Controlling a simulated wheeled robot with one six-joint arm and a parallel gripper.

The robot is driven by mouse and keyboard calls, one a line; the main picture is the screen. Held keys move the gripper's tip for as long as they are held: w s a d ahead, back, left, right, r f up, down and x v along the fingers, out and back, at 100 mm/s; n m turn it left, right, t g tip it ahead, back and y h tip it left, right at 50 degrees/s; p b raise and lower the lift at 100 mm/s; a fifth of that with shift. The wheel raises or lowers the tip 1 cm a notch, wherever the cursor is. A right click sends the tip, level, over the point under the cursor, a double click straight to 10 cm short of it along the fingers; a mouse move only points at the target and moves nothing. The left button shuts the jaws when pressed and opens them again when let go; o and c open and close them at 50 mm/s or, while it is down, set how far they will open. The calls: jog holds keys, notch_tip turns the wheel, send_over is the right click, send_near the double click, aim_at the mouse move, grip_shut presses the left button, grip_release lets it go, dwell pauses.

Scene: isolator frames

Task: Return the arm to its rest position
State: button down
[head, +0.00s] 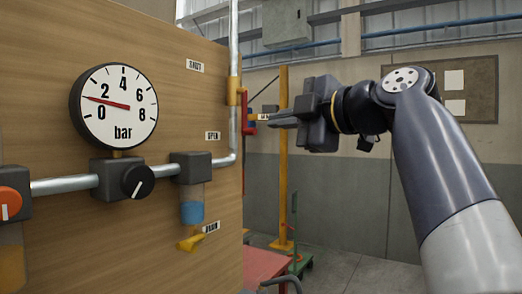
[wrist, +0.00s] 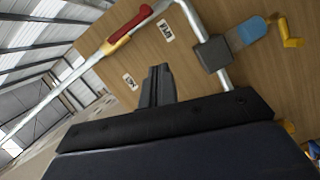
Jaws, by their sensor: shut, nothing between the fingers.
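My gripper (head: 272,122) is at the end of my arm, which reaches in from the right in the head view. Its fingers are shut and empty, pointing left toward the wooden panel (head: 50,45). In the wrist view the closed fingers (wrist: 157,84) stand out against the panel, with no contact visible. In the head view a pipe with a yellow valve body and a red handle (head: 249,116) is left of the fingertips. The red handle (wrist: 131,23) also shows in the wrist view, beyond the fingers.
The panel carries a pressure gauge (head: 114,106), a black knob (head: 137,182), a blue-filled bowl (head: 192,209) and a yellow drain tap (head: 191,243). A yellow post (head: 283,190) stands behind my gripper. A red surface (head: 264,266) lies below. Open floor shows at lower right.

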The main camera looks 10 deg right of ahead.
aim_at(243, 124)
dwell(0.3)
jog(key=w+a+f+p, duration=0.1)
jog(key=w+a, duration=0.2)
jog(key=w, duration=0.8)
jog(key=shift+a+f+p, duration=0.15)
jog(key=shift+a+p, duration=0.25)
